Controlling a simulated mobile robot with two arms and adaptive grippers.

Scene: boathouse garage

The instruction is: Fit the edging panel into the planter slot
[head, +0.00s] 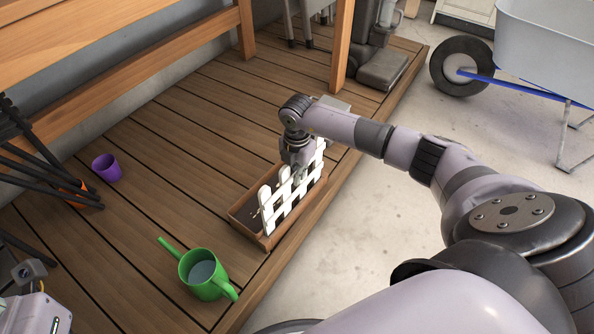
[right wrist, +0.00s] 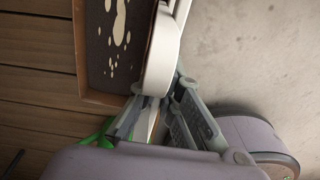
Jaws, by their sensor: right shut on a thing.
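The white picket-shaped edging panel (head: 268,209) stands roughly upright along the right long side of the brown wooden planter (head: 298,213). My right gripper (head: 299,165) is shut on the panel from above, near its middle. In the right wrist view the gripper fingers (right wrist: 163,112) close around the panel (right wrist: 162,52), which overlaps the right edge of the planter (right wrist: 103,98). The planter holds dark soil with pale patches. The slot itself is hidden, so I cannot tell whether the panel's lower edge is in it. My left gripper does not show.
A green watering can (head: 207,274) stands close to the planter's near end. A purple cup (head: 106,168) is on the deck further left. The planter sits by the deck's right edge, above concrete floor. Wooden posts and a wheelbarrow (head: 545,42) stand behind.

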